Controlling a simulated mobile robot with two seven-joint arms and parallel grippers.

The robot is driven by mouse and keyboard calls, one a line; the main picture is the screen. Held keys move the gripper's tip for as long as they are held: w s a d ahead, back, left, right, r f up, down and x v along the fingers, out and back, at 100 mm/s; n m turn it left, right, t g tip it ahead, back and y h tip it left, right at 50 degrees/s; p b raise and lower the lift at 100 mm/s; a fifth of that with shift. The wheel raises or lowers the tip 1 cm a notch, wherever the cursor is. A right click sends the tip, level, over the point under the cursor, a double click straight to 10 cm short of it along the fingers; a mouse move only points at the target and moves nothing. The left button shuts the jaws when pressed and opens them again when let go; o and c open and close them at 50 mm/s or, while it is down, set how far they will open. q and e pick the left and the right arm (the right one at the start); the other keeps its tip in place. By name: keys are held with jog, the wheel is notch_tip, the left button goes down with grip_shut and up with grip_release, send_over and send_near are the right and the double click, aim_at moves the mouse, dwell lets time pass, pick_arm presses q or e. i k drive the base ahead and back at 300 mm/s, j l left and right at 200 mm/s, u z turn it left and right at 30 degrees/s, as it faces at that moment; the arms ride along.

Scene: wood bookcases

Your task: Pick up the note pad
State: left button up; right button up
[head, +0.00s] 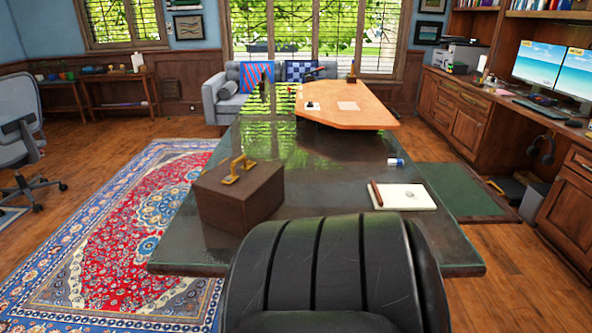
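A white note pad (408,197) lies flat on the right side of the dark glossy table (300,205), close to the table's right edge. A small pale object rests on the pad, too small to tell what it is. A brown pen-like stick (376,193) lies along the pad's left edge. Neither of my grippers shows in the head view, so nothing of their hold can be seen.
A black chair (335,270) stands at the table's near end, in front of the pad. A brown box (240,198) with a gold handle and a small blue-and-white item (396,162) are on the table. A wooden board (345,105) lies farther back. Rug floor at left is open.

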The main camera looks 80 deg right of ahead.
aim_at(384, 197)
jog(key=z, duration=1.75)
